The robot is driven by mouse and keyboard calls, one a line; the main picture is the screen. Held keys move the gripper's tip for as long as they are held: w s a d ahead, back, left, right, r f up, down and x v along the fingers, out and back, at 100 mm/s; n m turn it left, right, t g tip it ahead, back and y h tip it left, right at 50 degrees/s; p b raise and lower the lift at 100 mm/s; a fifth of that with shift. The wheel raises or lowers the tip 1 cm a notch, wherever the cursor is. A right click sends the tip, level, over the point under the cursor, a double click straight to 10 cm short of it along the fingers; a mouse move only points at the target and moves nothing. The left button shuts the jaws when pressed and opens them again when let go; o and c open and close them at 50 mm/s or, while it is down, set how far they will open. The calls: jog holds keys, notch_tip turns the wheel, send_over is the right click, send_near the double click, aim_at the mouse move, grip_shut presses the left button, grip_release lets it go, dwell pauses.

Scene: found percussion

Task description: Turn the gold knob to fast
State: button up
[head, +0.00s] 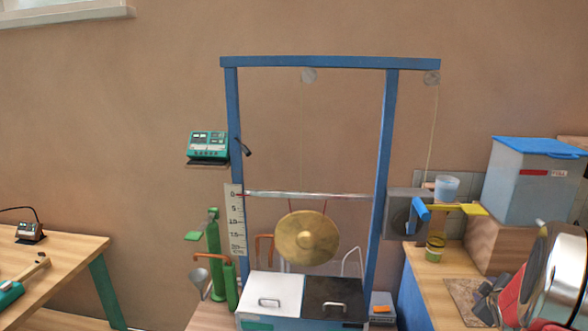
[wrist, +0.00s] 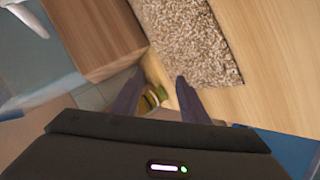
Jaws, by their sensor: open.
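I cannot make out a gold knob or a "fast" mark in either view. A teal box with small panels (head: 208,145) sits on a dark wall shelf left of the blue frame; its details are too small to read. My gripper (head: 488,290) is at the lower right, over the wooden counter by the speckled mat. In the wrist view my gripper (wrist: 157,88) has its two dark fingers apart, with nothing held between them. A small yellow-green striped thing (wrist: 150,98) shows beyond the fingers, apart from them.
A gold gong (head: 307,238) hangs in the blue frame (head: 330,63). A grey bin with a blue lid (head: 535,180) stands on a wooden block at right. A blue cup (head: 446,188) is above a yellow-green jar (head: 435,249). A wooden table (head: 50,265) is at left.

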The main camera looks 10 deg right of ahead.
jog(key=s+a+m+g, duration=0.1)
jog(key=a, duration=0.1)
jog(key=s+a+m+g, duration=0.1)
jog(key=s+a+m, duration=0.1)
jog(key=a, duration=0.1)
jog(key=s+a+m+g+y, duration=0.1)
jog(key=s+a, duration=0.1)
jog(key=a, duration=0.1)
jog(key=shift+s+a+g, duration=0.1)
jog(key=shift+s+g, duration=0.05)
jog(key=shift+g, duration=0.15)
jog(key=s+a+r+y, duration=0.2)
jog(key=s+a+r, duration=0.2)
jog(key=a, duration=1)
jog(key=s+a+r+y, duration=0.2)
jog(key=s+a+r, duration=0.2)
jog(key=a, duration=0.9)
jog(key=s+a+r+m+y, duration=0.1)
jog(key=s+a+r, duration=0.3)
jog(key=s+a, duration=0.5)
jog(key=a+y, duration=0.1)
jog(key=a, duration=0.4)
jog(key=shift+a+r+g, duration=0.3)
jog(key=shift+r, duration=0.1)
